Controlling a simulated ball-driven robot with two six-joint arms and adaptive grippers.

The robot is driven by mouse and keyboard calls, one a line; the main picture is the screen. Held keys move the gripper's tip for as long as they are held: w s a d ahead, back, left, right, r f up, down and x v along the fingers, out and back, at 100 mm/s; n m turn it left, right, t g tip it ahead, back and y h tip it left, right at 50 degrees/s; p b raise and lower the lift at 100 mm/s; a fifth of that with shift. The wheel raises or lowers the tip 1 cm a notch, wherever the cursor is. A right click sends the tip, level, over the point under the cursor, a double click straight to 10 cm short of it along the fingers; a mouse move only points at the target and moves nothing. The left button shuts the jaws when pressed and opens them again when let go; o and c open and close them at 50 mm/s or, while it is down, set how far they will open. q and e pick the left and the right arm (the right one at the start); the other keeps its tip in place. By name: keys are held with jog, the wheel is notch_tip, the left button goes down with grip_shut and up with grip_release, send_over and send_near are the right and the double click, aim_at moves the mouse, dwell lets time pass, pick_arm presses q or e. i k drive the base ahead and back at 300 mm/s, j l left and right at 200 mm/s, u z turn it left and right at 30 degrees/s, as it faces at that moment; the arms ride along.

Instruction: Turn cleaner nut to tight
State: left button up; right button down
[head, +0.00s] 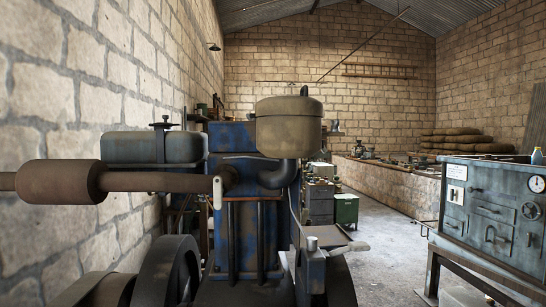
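The air cleaner is a worn beige canister (288,128) on top of the blue engine (238,145), near the middle of the head view. A small dark upright piece, which looks like the cleaner nut (304,91), stands on top of its lid. It is too small to tell how tight it is. A dark elbow pipe (282,176) joins the canister to the engine. Neither of my grippers shows in the head view.
A rusty silencer (62,181) and its pipe stretch left of the engine, below a grey tank (152,147). Dark wheels (168,272) flank the engine's base. A grey-blue panel cabinet (492,212) stands at right. Floor (385,245) is open between engine and cabinet.

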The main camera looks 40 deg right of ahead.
aim_at(334, 125)
jog(key=z, duration=1.65)
